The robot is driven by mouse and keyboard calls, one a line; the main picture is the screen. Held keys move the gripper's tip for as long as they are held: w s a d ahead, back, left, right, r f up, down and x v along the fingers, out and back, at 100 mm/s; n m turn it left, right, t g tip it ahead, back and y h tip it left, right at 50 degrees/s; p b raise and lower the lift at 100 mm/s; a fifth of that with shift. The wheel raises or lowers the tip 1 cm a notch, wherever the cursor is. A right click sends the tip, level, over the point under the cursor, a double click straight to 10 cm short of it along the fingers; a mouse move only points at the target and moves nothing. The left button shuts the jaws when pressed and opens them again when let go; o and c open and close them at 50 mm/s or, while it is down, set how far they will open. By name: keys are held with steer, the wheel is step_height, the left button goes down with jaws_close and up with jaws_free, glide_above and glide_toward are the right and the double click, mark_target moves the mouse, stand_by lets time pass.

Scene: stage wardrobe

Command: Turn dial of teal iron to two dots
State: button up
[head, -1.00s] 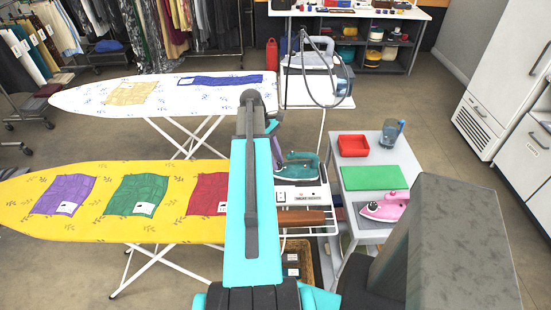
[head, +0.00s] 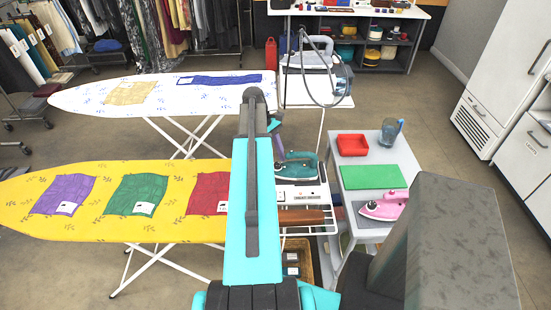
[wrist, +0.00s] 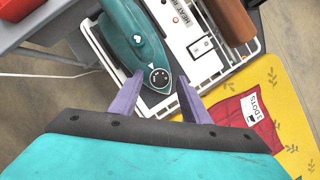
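The teal iron (wrist: 138,40) lies on a white rack-like stand (wrist: 201,47) in the wrist view. Its round black dial (wrist: 159,77) with white marks sits near the iron's end closest to me; the marks are too small to read a setting. My gripper (wrist: 161,82) is open, with its two purple fingers apart on either side of that end of the iron and the dial between them in the picture. I cannot tell whether they touch it. In the head view, the teal iron (head: 301,167) is partly hidden by my arm.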

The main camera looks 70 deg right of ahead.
steer(key=shift+w+r, duration=0.1)
steer(key=shift+r, duration=0.05)
steer(key=b+v, duration=0.2)
steer(key=v, duration=1.1)
steer(key=shift+r+b, duration=0.3)
stand_by(0.5)
